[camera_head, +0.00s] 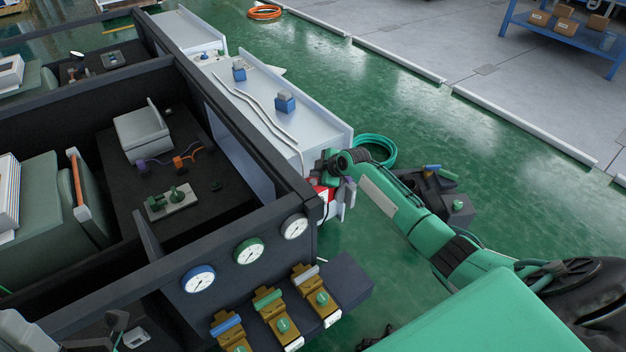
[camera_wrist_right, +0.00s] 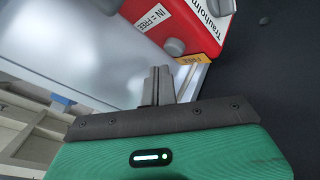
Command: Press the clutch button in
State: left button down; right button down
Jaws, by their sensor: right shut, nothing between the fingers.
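A red box (camera_wrist_right: 190,22) with a white "IN = FREE" label shows at the top of the right wrist view. A grey round button (camera_wrist_right: 174,47) sits on its face near that label, and I take it for the clutch button. A larger grey knob (camera_wrist_right: 221,6) is at the top edge, partly cut off. My right gripper (camera_wrist_right: 158,72) is shut and empty, its tips just below the button in the picture; I cannot tell whether they touch. In the head view the red box (camera_head: 322,193) is mostly hidden behind my right gripper (camera_head: 348,190). My left gripper is not in view.
A dark partitioned bench (camera_head: 190,95) with three gauges (camera_head: 249,251) stands left of the gripper. Brass-coloured levers (camera_head: 277,316) sit on a ledge below. A green hose coil (camera_head: 374,150) lies on the open green floor.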

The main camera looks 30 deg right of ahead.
aim_at(316, 183)
notch_tip(316, 183, up, 5)
jog(key=p, duration=0.4)
dwell(0.8)
